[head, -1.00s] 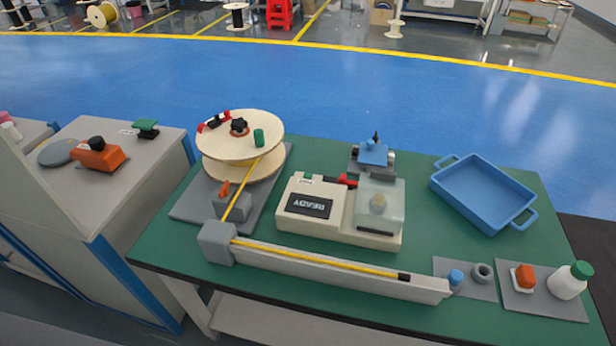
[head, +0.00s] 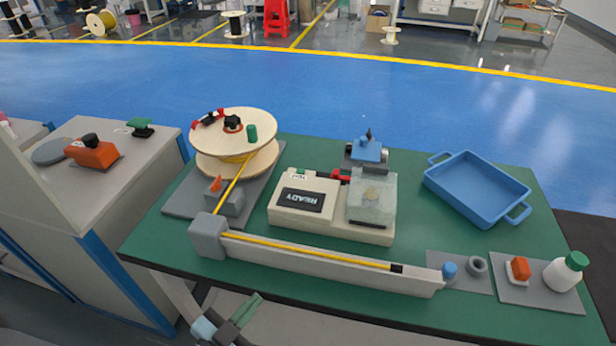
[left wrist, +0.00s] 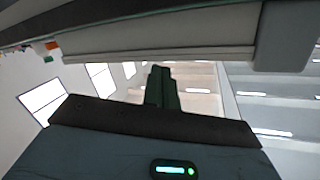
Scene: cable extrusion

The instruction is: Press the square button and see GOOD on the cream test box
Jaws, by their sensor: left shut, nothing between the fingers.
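The cream test box (head: 320,228) stands mid-table, and its dark display (head: 303,199) reads READY. A small white label with a green part (head: 299,175) is at the box's back left; I cannot make out whether this is the square button. A clear cover (head: 371,198) sits on the right part of the box. My left gripper (head: 250,306) is shut and empty, low in front of the table's front edge and well apart from the box. Its dark green fingers also show in the left wrist view (left wrist: 161,86). My right gripper is not in view.
A long grey channel with a yellow cable (head: 310,254) lies between the table's front edge and the box. A wooden spool (head: 233,132) stands left, a blue tray (head: 478,190) right, and a white bottle (head: 563,272) at the front right. A blue clamp (head: 367,149) stands behind the box.

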